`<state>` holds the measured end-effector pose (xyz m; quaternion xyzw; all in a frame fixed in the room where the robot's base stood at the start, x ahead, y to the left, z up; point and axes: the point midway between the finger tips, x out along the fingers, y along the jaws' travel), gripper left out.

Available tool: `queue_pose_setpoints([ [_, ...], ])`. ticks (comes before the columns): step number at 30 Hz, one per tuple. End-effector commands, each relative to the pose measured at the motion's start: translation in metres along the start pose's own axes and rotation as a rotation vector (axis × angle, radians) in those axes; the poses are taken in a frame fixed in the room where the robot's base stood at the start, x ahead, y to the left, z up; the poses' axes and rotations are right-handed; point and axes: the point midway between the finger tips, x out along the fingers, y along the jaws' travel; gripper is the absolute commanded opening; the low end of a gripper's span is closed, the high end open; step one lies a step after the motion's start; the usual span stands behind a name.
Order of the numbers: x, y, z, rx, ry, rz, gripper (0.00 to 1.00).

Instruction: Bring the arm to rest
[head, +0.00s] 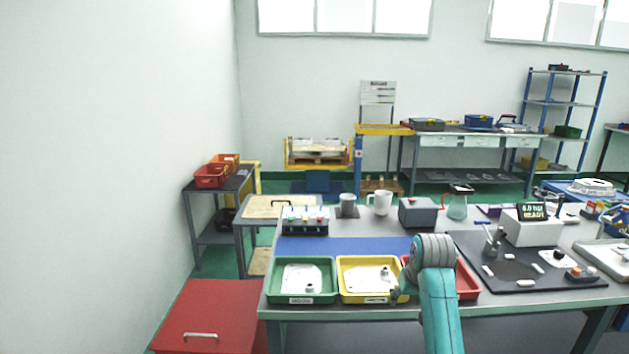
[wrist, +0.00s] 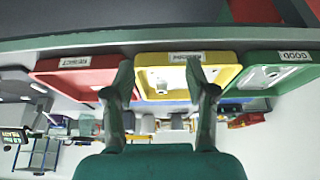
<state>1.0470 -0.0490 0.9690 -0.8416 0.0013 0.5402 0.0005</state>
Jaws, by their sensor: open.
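My gripper (wrist: 160,75) shows in the wrist view with its two fingers apart and nothing between them. Beyond the fingers lies the yellow tray (wrist: 222,78), which holds a pale casting (wrist: 180,82). In the head view my teal arm reaches up over the front edge of the table. Its wrist covers part of the red tray (head: 467,283), and the gripper end (head: 399,296) is near the right side of the yellow tray (head: 343,283). The fingertips are mostly hidden there. The castings in the green tray (head: 306,277) and yellow tray lie flat.
The workbench also bears a blue mat (head: 345,244), a grey mug (head: 347,204), a white mug (head: 382,202), a grey box (head: 418,212) and a white instrument (head: 533,228) on a dark mat. A red cabinet (head: 212,315) stands at the front left.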

Motion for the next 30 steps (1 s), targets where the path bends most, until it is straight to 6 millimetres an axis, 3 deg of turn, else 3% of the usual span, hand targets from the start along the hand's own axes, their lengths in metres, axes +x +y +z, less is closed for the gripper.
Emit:
queue_pose_setpoints([
  [7,0.038,-0.004,0.034,0.001,0.037,0.002,0.56],
  [11,0.064,-0.007,0.062,0.002,0.068,0.003,0.56],
  [15,0.096,-0.011,0.106,0.003,0.117,0.005,0.56],
  [21,0.129,-0.018,0.172,0.004,0.192,0.007,0.56],
  [30,0.149,-0.026,0.275,0.006,0.302,0.011,0.56],
])
